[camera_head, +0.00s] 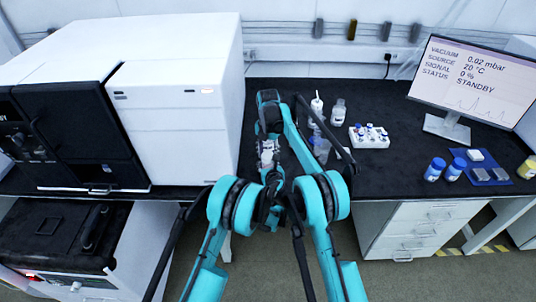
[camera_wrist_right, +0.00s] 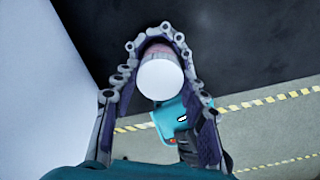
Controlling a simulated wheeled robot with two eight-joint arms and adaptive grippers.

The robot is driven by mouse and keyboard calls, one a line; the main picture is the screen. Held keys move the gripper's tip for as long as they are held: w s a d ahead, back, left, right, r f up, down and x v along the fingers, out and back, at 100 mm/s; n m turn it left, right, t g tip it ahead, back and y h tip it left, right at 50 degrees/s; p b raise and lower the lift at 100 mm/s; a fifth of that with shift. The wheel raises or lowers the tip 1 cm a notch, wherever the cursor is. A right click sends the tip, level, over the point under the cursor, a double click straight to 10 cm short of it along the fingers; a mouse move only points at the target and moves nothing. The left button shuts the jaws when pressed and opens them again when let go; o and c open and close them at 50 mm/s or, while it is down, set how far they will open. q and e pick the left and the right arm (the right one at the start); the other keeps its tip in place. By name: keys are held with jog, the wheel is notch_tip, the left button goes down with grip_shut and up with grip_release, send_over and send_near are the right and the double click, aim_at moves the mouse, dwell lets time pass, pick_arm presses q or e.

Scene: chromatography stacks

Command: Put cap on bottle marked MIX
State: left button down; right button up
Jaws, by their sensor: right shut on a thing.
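My right gripper (camera_head: 268,152) hangs in front of the bench's front edge, between the white instrument and the bottles. In the right wrist view it (camera_wrist_right: 160,65) is shut on a small round thing with a white disc-shaped face (camera_wrist_right: 161,80), perhaps the cap. A pinkish-grey part shows behind the disc. A clear bottle with a white top (camera_head: 338,112) stands upright on the bench. Other clear bottles (camera_head: 321,150) stand nearer, partly hidden by my right arm. No MIX marking is readable. My left arm comes in from the lower left; its fingers cannot be made out.
A white wash bottle (camera_head: 317,106) stands at the back. Blue-capped jars (camera_head: 434,169) and a blue mat (camera_head: 505,181) lie right, below the monitor (camera_head: 478,83). The big white instrument (camera_head: 178,105) bounds the left.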

jog(key=shift+m, duration=1.1)
jog(key=o, duration=1.3)
jog(key=shift+r, duration=2.25)
jog(key=shift+c, duration=0.4)
